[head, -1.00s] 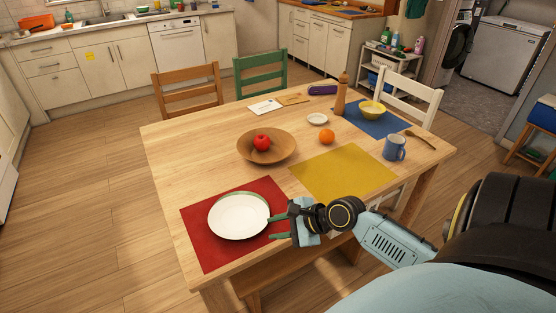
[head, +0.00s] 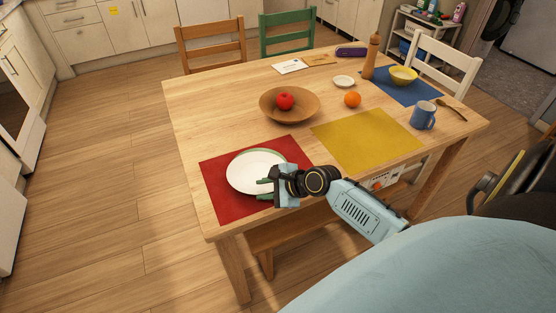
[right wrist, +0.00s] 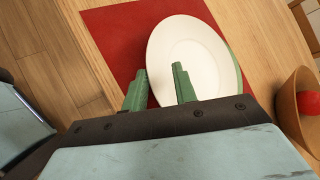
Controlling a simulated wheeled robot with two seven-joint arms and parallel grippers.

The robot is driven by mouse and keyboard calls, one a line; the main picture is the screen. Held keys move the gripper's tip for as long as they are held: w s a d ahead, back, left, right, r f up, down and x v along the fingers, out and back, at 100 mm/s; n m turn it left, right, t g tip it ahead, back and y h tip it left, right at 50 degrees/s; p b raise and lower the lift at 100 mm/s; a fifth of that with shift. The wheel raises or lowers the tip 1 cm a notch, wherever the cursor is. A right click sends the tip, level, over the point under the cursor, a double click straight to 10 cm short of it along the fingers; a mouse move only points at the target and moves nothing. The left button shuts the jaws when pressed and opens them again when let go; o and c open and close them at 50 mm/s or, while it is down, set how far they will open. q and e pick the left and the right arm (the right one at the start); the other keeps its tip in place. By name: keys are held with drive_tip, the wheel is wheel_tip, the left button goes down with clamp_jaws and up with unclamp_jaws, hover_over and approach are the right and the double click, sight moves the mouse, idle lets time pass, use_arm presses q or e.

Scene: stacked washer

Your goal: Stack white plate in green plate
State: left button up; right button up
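The white plate (head: 252,172) lies on the red placemat at the table's near left. A green rim (head: 283,153) shows along its far right edge, from the green plate under it; most of that plate is hidden. In the right wrist view the white plate (right wrist: 190,58) is tilted in the picture, with a green sliver (right wrist: 236,72) at its right. My right gripper (head: 264,182) is at the plate's near right edge. Its green fingers (right wrist: 160,72) are apart with nothing gripped; one overlaps the plate in view. Contact cannot be told. My left gripper is out of view.
The red placemat (head: 222,195) lies on the wooden table (head: 215,110). A wooden bowl (head: 268,105) with a red apple (head: 285,101) stands behind it. An orange (head: 352,99), a blue mug (head: 423,115) and a yellow bowl (head: 403,75) are farther right. The yellow placemat (head: 367,138) is clear.

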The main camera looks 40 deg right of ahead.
sight(256, 186)
drive_tip(key=shift+x, duration=0.8)
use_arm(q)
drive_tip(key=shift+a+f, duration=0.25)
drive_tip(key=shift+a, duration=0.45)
use_arm(e)
drive_tip(key=shift+w, duration=0.1)
clamp_jaws()
drive_tip(key=shift+f, duration=0.1)
drive_tip(key=shift+w+d, duration=0.15)
drive_tip(key=shift+d, duration=0.1)
drive_tip(key=shift+w+d+f+b, duration=0.1)
drive_tip(key=shift+w+d+b, duration=0.2)
drive_tip(key=shift+w+d, duration=0.2)
drive_tip(key=shift+o, duration=1.5)
unclamp_jaws()
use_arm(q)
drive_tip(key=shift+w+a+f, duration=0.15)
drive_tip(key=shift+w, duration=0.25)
